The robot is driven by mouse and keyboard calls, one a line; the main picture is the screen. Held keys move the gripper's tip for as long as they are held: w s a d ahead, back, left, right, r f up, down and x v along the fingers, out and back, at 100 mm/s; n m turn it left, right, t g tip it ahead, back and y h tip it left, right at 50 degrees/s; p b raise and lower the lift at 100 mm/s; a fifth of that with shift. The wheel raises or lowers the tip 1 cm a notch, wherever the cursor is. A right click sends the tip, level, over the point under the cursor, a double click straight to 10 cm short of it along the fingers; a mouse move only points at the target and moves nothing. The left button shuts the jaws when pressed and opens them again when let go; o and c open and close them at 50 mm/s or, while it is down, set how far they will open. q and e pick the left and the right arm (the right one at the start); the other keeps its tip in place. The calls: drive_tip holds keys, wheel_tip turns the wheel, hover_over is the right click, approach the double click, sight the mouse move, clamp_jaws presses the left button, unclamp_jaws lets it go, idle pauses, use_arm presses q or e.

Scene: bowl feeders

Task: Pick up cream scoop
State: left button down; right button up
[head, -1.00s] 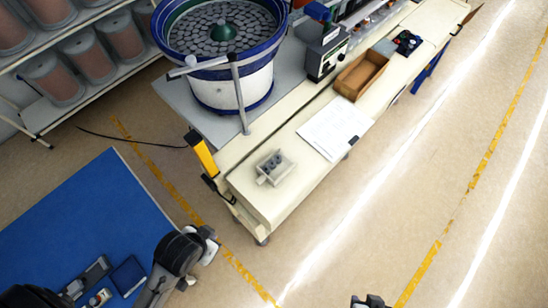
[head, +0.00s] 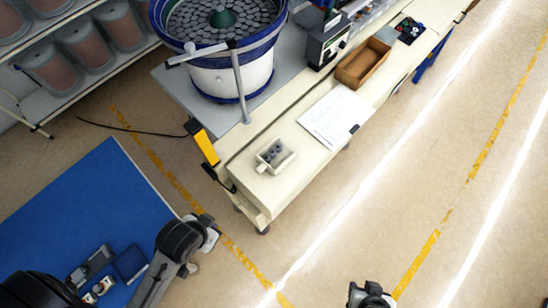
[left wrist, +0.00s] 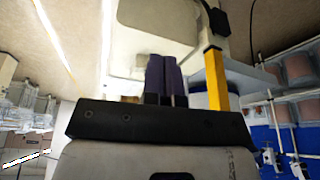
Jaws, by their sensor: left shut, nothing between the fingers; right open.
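The cream scoop (head: 287,160) is a small cream, open box with a short handle. It rests on the near end of the cream bench (head: 300,178), with a few grey round parts inside. My left gripper (head: 209,238) is over the floor, left of and below the bench end in the head view, apart from the scoop. In the left wrist view its purple fingers (left wrist: 166,77) are together with nothing between them. My right gripper (head: 370,293) is at the bottom edge of the head view, over the floor, open and far from the scoop. Its fingertips are hard to make out.
A white paper sheet (head: 330,118) lies on the bench beyond the scoop, then a brown wooden tray (head: 364,66). A blue and white bowl feeder (head: 232,82) stands behind. A yellow device (head: 206,147) is at the bench's left edge. The floor around the near end is clear.

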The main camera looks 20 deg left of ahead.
use_arm(q)
drive_tip(key=c, duration=1.8)
unclamp_jaws()
drive_tip(key=o, duration=1)
drive_tip(key=shift+c, duration=0.2)
